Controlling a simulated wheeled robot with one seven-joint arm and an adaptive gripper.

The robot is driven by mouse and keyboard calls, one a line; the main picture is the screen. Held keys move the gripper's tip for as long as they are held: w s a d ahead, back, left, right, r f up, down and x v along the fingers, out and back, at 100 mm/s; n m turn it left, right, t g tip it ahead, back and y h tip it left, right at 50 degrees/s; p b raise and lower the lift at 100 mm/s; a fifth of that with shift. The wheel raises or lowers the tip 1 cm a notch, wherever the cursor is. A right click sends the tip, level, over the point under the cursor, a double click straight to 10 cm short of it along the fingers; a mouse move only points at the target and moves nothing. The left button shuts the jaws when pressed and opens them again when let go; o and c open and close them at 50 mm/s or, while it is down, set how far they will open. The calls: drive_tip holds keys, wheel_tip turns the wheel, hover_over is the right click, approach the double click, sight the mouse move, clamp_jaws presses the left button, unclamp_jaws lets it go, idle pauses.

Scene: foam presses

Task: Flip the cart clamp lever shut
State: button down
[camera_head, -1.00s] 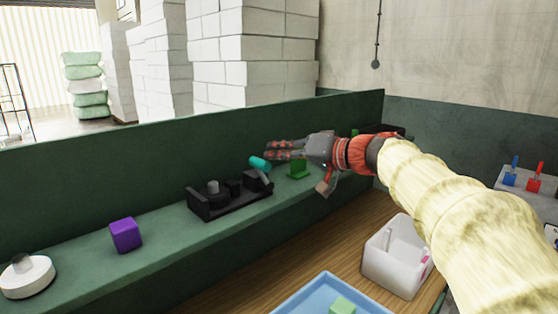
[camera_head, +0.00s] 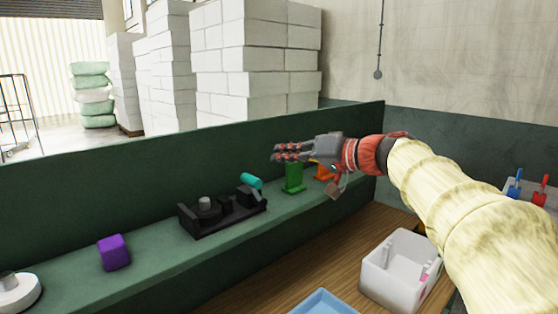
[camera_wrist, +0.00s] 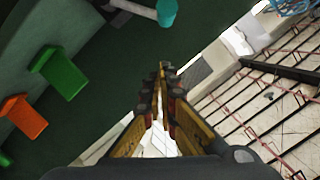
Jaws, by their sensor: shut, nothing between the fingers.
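The clamp is a black fixture (camera_head: 222,214) on the green ledge, with a teal-tipped lever (camera_head: 251,181) at its right end, tilted up toward the left. The lever's teal tip also shows at the top of the wrist view (camera_wrist: 166,12), ahead of my fingertips. My gripper (camera_head: 277,153) is shut and empty, its fingers pointing left. It appears above and to the right of the lever, apart from it. In the wrist view the fingertips (camera_wrist: 160,70) are together.
A green bracket (camera_head: 293,179) and an orange bracket (camera_head: 323,172) stand right of the clamp, below my gripper. A purple block (camera_head: 113,252) and a white round part (camera_head: 17,293) are farther left. The ledge's back wall (camera_head: 90,190) runs behind. A white bin (camera_head: 370,283) stands lower right.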

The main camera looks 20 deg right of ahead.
drive_tip(key=p+v, duration=0.1)
drive_tip(key=v, duration=0.7)
drive_tip(key=shift+s+a, duration=0.3)
drive_tip(key=shift+a, duration=0.05)
